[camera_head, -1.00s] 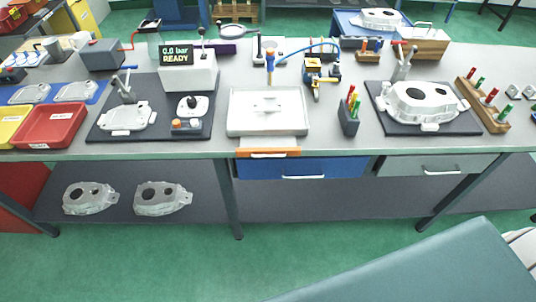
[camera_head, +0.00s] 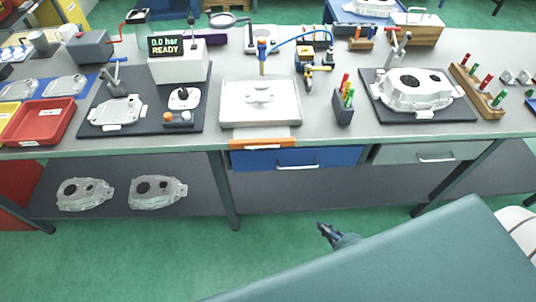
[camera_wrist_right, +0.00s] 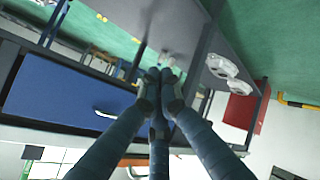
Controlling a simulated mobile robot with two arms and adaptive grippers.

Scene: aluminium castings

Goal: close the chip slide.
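The chip slide shows in the head view as an orange front bar (camera_head: 262,143) with a pale plate behind it, sticking out at the bench's front edge below the white tray-like fixture (camera_head: 260,114). In the right wrist view, an orange strip (camera_wrist_right: 133,162) that looks like this front shows low, partly behind the fingers. My right gripper (camera_head: 325,231) is below and in front of the bench, to the right of the slide and apart from it. In the wrist view its fingertips (camera_wrist_right: 160,75) meet, with nothing seen between them. My left gripper is not in view.
A blue drawer (camera_head: 300,159) with a pale handle and a grey drawer (camera_head: 425,153) sit under the bench top. A lower shelf (camera_head: 300,193) holds two castings at its left. Bench legs stand on either side. The green floor in front is clear.

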